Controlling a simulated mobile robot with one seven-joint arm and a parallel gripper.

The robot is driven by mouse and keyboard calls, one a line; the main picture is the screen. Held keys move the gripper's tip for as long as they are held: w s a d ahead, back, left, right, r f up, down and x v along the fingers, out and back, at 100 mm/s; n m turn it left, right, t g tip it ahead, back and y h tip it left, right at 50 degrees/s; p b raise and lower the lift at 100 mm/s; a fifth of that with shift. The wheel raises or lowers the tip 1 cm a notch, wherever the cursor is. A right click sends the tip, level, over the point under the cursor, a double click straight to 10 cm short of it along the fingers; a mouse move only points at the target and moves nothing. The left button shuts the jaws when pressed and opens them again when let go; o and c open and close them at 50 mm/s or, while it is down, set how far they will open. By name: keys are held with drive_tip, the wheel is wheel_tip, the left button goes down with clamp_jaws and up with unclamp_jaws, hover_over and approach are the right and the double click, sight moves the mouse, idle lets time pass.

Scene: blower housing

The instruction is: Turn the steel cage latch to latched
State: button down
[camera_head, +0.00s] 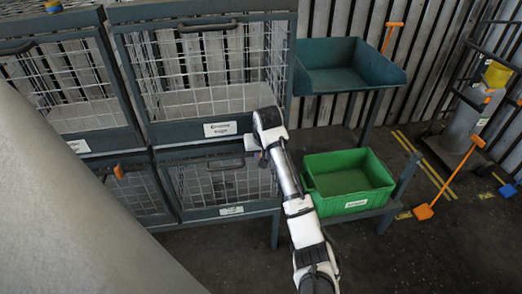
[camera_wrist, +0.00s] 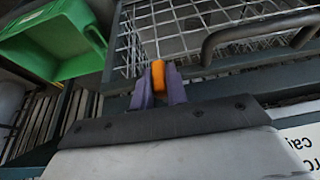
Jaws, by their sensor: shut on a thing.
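My gripper (camera_wrist: 159,86) is shut on the orange latch tab (camera_wrist: 158,74), one finger on each side of it. The tab shows between the fingertips, roughly upright in the wrist view. It sits at the top frame of the lower wire-mesh cage (camera_head: 190,215), beside the cage's dark bar handle (camera_wrist: 240,34). In the head view my gripper (camera_head: 250,143) is at the upper right of this cage. There the held latch is hidden by my gripper and wrist. I cannot tell whether it stands at latched.
A larger mesh cage (camera_head: 150,133) is directly above, and another lower cage with an orange latch (camera_head: 118,171) is at left. A green bin (camera_head: 350,193) stands right of my arm, below a teal tray (camera_head: 350,78). The floor at right is partly open.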

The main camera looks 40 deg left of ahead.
idle(0.5)
drive_tip(key=c, duration=1.4)
unclamp_jaws()
drive_tip(key=p+v, duration=0.1)
drive_tip(key=v, duration=1.2)
drive_tip(key=shift+s+r+p, duration=0.25)
drive_tip(key=shift+r+p, duration=0.05)
drive_tip(key=shift+r, duration=0.1)
